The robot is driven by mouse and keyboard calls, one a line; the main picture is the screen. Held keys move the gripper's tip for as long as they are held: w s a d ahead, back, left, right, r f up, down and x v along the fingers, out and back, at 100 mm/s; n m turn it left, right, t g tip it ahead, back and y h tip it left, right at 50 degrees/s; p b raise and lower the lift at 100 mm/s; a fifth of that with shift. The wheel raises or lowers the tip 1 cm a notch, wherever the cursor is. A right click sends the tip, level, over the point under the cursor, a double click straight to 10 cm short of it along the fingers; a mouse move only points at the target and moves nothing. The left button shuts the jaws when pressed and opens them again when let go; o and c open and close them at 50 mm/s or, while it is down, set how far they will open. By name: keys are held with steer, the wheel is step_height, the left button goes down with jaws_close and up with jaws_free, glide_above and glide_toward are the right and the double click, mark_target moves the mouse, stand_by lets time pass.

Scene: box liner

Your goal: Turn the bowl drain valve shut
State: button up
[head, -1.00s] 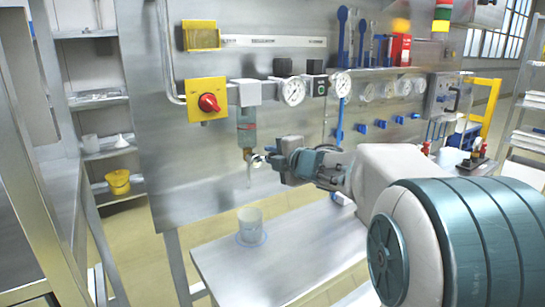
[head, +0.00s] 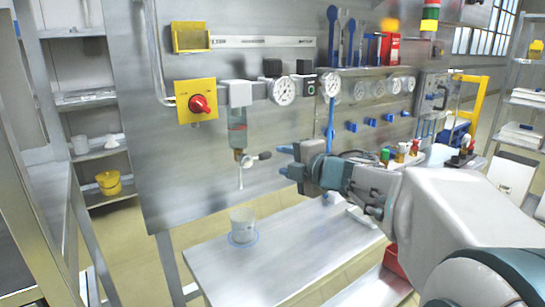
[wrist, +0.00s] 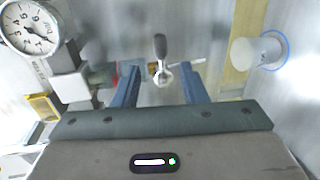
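The bowl drain valve (head: 246,160) is a small brass fitting below the clear filter bowl (head: 238,130) on the steel panel. Its dark-tipped lever (head: 264,155) points right, roughly level and across the vertical drain tube (head: 240,180). My gripper (head: 284,161) is just right of the lever tip, apart from it, with empty open jaws. In the wrist view, the valve (wrist: 162,76) shows in the gap between the two blue fingers (wrist: 160,90), and the lever (wrist: 160,46) points up, beyond the fingertips. The contact between valve body and bowl is partly unclear.
A clear beaker (head: 243,226) stands on the bench (head: 290,258) below the drain tube. A red knob on a yellow plate (head: 197,102) and a gauge (head: 282,91) sit above. Blue valves (head: 370,125) are to the right. The panel beside the valve is clear.

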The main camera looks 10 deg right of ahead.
steer(key=shift+v, duration=2.05)
